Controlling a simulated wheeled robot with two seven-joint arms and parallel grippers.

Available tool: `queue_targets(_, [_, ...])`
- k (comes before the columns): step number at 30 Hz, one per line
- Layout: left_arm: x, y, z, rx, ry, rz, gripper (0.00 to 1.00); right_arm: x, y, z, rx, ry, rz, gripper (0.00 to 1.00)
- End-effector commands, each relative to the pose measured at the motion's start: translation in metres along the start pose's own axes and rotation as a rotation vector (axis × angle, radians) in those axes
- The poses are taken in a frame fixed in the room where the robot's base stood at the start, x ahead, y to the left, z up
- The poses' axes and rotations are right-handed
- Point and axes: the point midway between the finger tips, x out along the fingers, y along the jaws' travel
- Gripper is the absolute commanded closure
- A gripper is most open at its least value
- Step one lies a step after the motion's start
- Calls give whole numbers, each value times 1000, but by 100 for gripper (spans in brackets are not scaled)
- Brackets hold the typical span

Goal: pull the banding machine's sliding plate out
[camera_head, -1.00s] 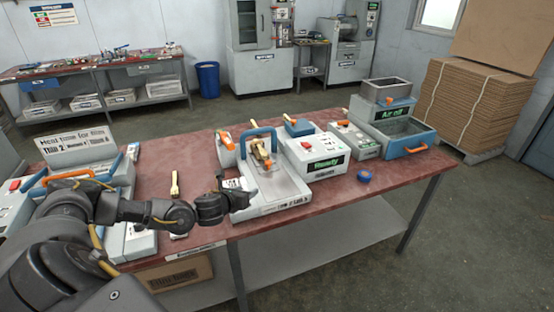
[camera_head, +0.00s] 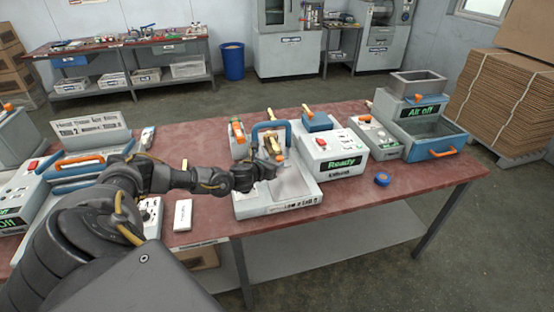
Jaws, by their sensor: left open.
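The banding machine (camera_head: 335,148) is a white box with a green "Ready" display, standing near the middle of the table. Its grey sliding plate (camera_head: 294,184) lies on a white base at the machine's left, under a blue arched handle (camera_head: 270,126). An orange knob (camera_head: 275,146) and wooden pieces show at the plate's back. My left gripper (camera_head: 264,163) is open over the left part of the plate, just in front of the orange knob. Its fingers are small and partly hidden by the wrist, so I cannot tell whether they touch the knob. My right gripper is out of view.
A blue tape roll (camera_head: 382,178) lies right of the machine. An "Air off" unit with a blue drawer (camera_head: 434,142) stands at the right end. A small white block (camera_head: 183,215) lies near the front edge.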

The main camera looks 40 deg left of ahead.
Motion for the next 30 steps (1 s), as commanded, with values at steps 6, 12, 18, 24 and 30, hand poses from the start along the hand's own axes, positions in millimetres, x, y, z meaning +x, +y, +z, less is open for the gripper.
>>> queue_targets(6, [28, 1, 1, -1, -1, 2, 50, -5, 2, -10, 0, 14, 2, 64])
queue_targets(12, [39, 1, 0, 0, 1, 2, 50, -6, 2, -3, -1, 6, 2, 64])
queue_targets(18, [40, 2, -1, 0, 1, 2, 50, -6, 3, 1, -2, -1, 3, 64])
queue_targets(24, [40, 2, -1, -1, 1, 2, 64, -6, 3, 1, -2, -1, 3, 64])
queue_targets(30, [40, 2, -1, -1, 1, 2, 90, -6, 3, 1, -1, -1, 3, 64])
